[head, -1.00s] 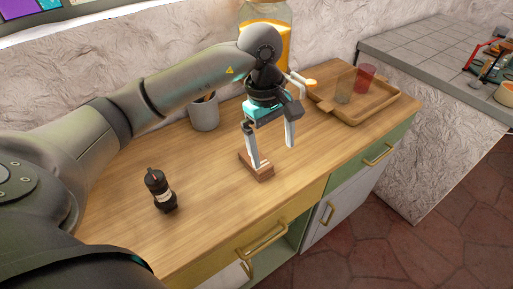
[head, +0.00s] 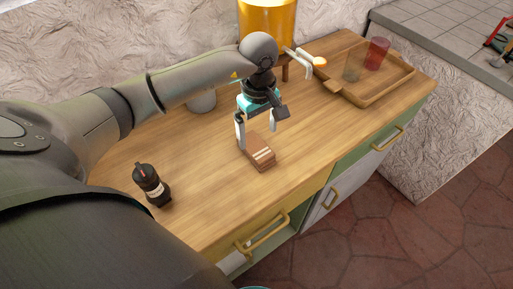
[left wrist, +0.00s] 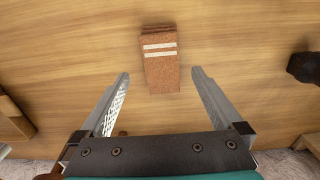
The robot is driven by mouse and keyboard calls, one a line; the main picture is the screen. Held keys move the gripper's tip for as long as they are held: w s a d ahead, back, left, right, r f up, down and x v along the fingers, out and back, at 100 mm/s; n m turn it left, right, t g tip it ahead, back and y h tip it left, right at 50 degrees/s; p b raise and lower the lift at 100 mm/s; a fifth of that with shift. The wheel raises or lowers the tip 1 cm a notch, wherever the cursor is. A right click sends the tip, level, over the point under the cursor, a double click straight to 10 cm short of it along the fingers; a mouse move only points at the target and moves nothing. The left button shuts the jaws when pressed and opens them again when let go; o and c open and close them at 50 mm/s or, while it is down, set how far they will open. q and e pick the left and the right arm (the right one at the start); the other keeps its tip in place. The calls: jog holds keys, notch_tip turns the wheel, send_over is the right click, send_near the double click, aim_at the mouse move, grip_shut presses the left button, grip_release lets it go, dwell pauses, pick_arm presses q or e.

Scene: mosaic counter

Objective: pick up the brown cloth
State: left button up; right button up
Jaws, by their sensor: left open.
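The brown cloth (head: 260,153) lies folded on the wooden counter, with pale stripes near one end. It also shows in the left wrist view (left wrist: 161,72), at the top middle, just beyond the fingertips and between their lines. My left gripper (head: 257,136) is open and empty above the counter, at the cloth's far end. In the left wrist view its two fingers (left wrist: 160,75) stand wide apart, one on each side of the cloth's near end. Whether a finger touches the cloth cannot be told. My right gripper is not in view.
A dark bottle or grinder (head: 152,186) stands left on the counter (head: 205,205). A grey pot (head: 201,101) and a large amber dispenser (head: 266,18) stand behind my arm. A wooden tray (head: 391,89) holds a red cup (head: 377,53) and a clear one. The front counter is clear.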

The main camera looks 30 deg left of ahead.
aim_at(257, 148)
pick_arm(q)
notch_tip(257, 148, down, 5)
jog(key=shift+s+f, duration=0.1)
dwell(0.3)
jog(key=c, duration=1.4)
